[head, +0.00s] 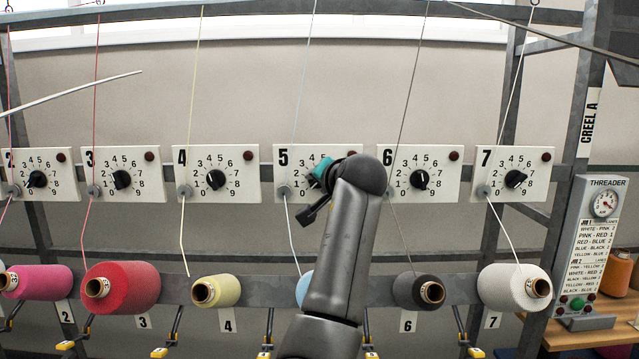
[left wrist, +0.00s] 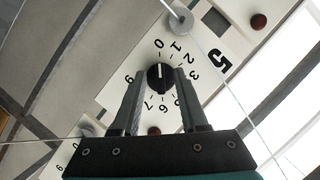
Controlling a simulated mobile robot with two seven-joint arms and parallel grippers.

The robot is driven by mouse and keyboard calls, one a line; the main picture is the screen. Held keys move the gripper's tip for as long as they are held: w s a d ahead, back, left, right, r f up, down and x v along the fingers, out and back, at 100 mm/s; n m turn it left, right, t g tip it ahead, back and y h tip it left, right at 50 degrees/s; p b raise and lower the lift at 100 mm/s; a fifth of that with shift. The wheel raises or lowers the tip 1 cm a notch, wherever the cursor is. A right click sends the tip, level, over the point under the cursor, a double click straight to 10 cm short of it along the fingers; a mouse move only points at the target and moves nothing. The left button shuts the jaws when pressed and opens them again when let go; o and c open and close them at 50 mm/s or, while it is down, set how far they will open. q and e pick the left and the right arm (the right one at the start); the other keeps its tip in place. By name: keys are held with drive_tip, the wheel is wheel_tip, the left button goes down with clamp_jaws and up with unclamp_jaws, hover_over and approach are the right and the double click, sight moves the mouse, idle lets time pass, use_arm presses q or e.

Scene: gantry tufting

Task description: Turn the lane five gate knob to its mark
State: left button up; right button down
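The lane five gate knob (left wrist: 160,77) is a round black knob with a white pointer line on a white numbered plate. In the left wrist view the line points at the 0 of the dial. My left gripper (left wrist: 160,74) has one finger on each side of the knob, with slim gaps, and looks open; whether either finger touches is unclear. In the head view the lane five plate (head: 345,157) is partly covered by my left gripper (head: 313,182) and wrist, which hide most of the knob and dial. My right gripper is in neither view.
Similar plates stand alongside, with the lane four knob (head: 216,180) on the left and the lane six knob (head: 419,179) on the right. Yarn strands run past the plates. Yarn cones, including a yellow one (head: 226,290), sit below. A threader panel (head: 590,250) stands at right.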

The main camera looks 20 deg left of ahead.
use_arm(q)
drive_tip(key=b+v, duration=0.4)
drive_tip(key=v, duration=1.1)
drive_tip(key=shift+d, duration=0.1)
